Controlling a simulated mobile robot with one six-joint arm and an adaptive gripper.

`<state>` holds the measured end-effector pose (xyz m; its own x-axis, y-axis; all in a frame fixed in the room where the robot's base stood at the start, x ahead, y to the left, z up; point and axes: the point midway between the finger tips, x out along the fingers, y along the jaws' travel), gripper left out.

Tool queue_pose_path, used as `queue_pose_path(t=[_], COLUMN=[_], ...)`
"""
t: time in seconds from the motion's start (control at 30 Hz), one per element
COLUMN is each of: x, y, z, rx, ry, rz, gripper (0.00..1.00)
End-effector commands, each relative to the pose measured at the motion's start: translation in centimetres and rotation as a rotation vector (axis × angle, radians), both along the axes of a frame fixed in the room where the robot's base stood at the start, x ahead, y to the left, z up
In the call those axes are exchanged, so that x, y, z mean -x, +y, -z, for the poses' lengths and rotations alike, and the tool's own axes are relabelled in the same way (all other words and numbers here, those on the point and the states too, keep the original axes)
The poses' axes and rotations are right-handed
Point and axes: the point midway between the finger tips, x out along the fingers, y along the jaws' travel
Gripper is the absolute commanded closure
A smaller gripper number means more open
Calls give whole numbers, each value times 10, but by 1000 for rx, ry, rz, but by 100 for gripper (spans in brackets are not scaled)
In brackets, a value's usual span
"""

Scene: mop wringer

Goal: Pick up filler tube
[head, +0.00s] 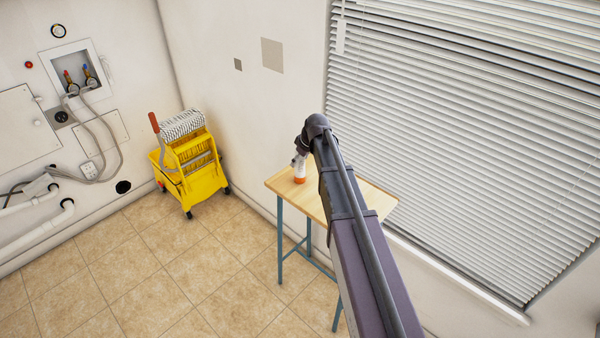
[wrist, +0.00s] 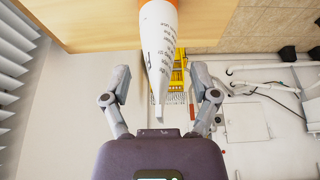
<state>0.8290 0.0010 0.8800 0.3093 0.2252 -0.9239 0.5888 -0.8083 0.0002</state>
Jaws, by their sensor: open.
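The filler tube (head: 300,172) is white with an orange base and stands upright on a small wooden-topped table (head: 377,197). In the wrist view the tube (wrist: 159,45) comes in from the top, with printed text on its side and a narrow tip towards my gripper's palm. My gripper (wrist: 160,80) is open, with one finger on each side of the tube's tapered part and visible gaps on both sides. In the head view my gripper (head: 299,158) is small and partly hidden by my arm at the tube's upper part.
A yellow mop bucket (head: 198,185) with a wringer and a mop stands on the tiled floor to the left. White pipes (head: 40,228) and hoses run along the left wall. Window blinds (head: 450,120) are close behind the table. The floor between bucket and table is clear.

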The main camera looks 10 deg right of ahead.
Motion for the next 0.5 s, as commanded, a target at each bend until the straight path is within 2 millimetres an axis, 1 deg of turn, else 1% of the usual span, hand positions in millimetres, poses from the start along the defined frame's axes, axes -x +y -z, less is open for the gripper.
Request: queue_pose_path(t=[0.33,0.37,0.4,0.47,0.5], x=[0,0,0,0,0], y=[0,0,0,0,0], z=[0,0,0,0,0], rx=[0,0,0,0,0], ry=[0,0,0,0,0], rz=[0,0,0,0,0], gripper=[23,32,44,62,74])
